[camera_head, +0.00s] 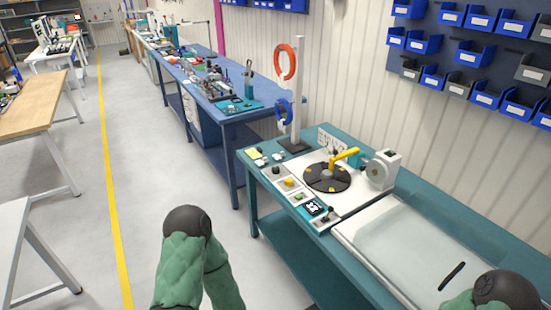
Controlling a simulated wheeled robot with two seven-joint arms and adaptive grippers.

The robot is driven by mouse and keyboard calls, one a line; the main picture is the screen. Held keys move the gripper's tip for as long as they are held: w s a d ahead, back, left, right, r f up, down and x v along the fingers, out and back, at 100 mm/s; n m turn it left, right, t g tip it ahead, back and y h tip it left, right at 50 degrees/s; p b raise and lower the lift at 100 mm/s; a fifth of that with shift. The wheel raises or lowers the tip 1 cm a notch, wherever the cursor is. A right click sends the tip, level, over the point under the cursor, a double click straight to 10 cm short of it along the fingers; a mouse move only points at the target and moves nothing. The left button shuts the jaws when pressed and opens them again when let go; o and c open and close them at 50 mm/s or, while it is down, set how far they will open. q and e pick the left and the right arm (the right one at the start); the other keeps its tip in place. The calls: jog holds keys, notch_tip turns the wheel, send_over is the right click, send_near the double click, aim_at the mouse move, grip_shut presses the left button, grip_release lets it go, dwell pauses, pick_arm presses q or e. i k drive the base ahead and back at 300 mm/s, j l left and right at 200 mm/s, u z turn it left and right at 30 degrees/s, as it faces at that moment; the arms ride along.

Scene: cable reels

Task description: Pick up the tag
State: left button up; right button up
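I cannot make out for certain which item is the tag. A small yellow piece (254,153) lies at the far left corner of the teal bench (257,212). A small black-and-white item (315,208) lies at the bench's front edge, below the round black turntable (327,177). Both are too small to identify. Parts of my two green-sleeved arms with dark round joints show at the bottom centre and bottom right. Neither of my grippers is in view.
A white post (298,95) holds an orange ring (286,62) and a blue reel (284,112). A white machine (381,171) stands right of the turntable. A pale tray (405,246) has a dark bar (452,276) on it.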

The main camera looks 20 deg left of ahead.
aim_at(277, 157)
jog(key=u, duration=0.5)
jog(key=i+j, duration=0.4)
jog(key=i, duration=0.15)
jog(key=i+j+u, duration=0.1)
jog(key=i+j, duration=0.3)
jog(key=i, duration=0.1)
